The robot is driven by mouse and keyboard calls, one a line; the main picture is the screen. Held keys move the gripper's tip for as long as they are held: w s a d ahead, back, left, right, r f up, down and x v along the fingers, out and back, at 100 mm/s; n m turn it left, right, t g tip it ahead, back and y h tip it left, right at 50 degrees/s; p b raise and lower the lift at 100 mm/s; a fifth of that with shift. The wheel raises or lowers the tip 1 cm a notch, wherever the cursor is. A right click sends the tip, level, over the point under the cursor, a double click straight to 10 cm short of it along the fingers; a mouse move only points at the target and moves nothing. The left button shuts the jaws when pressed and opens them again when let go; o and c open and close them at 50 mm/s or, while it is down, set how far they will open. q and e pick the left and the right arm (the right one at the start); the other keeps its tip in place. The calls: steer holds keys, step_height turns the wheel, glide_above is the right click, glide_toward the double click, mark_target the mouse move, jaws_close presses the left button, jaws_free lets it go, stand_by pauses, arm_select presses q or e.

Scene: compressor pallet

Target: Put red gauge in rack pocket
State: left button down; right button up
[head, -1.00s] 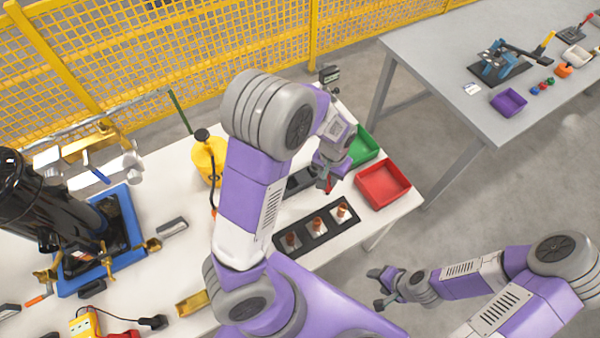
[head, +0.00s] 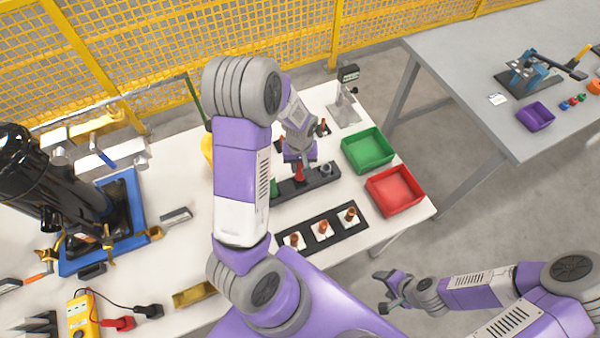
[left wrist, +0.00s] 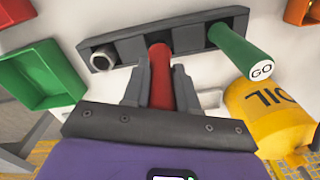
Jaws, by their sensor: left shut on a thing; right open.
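The red gauge (head: 299,174) is held by my left gripper (head: 299,163) over the middle of the black rack (head: 312,184). In the left wrist view, the red gauge (left wrist: 160,75) stands between the two fingers. Its far end meets the rack (left wrist: 130,47) between a grey ring-shaped piece (left wrist: 103,58) and the green GO gauge (left wrist: 240,50). How deep it sits in the middle pocket cannot be told. The green gauge (head: 274,187) is partly hidden by my left arm in the head view. My right gripper (head: 384,291) is open and empty, off the table's front edge.
A green bin (head: 368,150) and a red bin (head: 395,191) stand right of the rack. A black tray with several copper-coloured parts (head: 322,229) lies in front. A yellow oil container (left wrist: 270,115) stands close to the rack. A gauge stand (head: 346,100) is behind.

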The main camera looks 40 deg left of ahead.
mark_target(300, 171)
arm_select(q)
step_height(300, 171, down, 3)
steer(key=shift+f+b, duration=0.2)
steer(key=shift+b, duration=0.2)
steer(key=shift+f, duration=0.1)
steer(key=shift+f, duration=0.2)
steer(key=c, duration=0.9)
jaws_free()
steer(key=shift+r, duration=0.2)
